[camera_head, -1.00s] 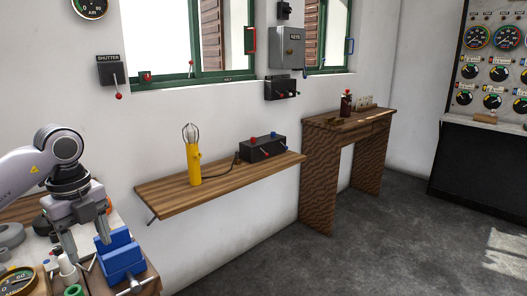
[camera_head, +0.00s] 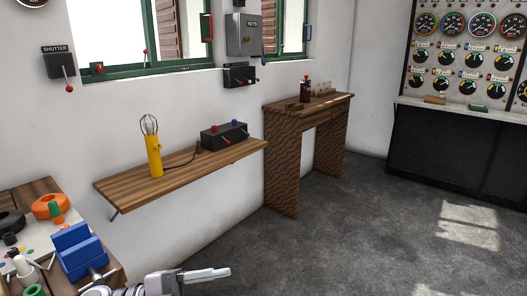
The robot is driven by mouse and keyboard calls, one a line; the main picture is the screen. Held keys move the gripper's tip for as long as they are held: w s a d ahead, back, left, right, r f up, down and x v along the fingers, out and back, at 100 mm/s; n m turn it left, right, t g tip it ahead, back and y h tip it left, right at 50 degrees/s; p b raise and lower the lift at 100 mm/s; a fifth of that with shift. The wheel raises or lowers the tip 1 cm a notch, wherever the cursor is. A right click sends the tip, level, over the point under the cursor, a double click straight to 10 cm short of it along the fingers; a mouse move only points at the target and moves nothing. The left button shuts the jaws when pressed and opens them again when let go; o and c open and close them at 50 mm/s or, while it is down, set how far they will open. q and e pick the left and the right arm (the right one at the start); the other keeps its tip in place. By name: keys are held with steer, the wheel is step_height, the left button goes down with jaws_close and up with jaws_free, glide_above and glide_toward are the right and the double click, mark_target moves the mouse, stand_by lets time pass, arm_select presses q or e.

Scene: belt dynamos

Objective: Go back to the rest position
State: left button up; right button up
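My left gripper (camera_head: 205,275) shows at the bottom edge of the head view, left of the middle, with its fingers pointing right. It is seen side-on and partly cut off by the frame edge, so its opening cannot be told. Nothing is seen held at the visible fingertip. It is to the right of the workbench (camera_head: 40,190) and in front of the wall shelf (camera_head: 130,190), over the floor as seen here. My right gripper is not in view.
The blue vise (camera_head: 78,250) and an orange ring (camera_head: 50,207) are on the workbench at left. The wall shelf carries a yellow lamp (camera_head: 153,157) and a switch box (camera_head: 223,136). A wooden desk (camera_head: 281,160) and gauge panel (camera_head: 465,60) stand behind. The floor (camera_head: 340,235) is clear.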

arm_select(q)
steer(key=s+a+f+n+t+y, duration=0.1)
steer(key=a+f+n+t+y, duration=0.3)
steer(key=f+n+t+y, duration=0.45)
steer(key=a+f+n+t+y, duration=0.4)
steer(key=f+n+t, duration=0.1)
steer(key=n, duration=0.6)
steer(key=s+a+f+n+g+y, duration=0.4)
steer(key=s+f+g, duration=0.2)
steer(key=s+f, duration=0.6)
steer(key=shift+a+f, duration=0.15)
steer(key=shift+f, duration=0.4)
steer(key=shift+c, duration=1.3)
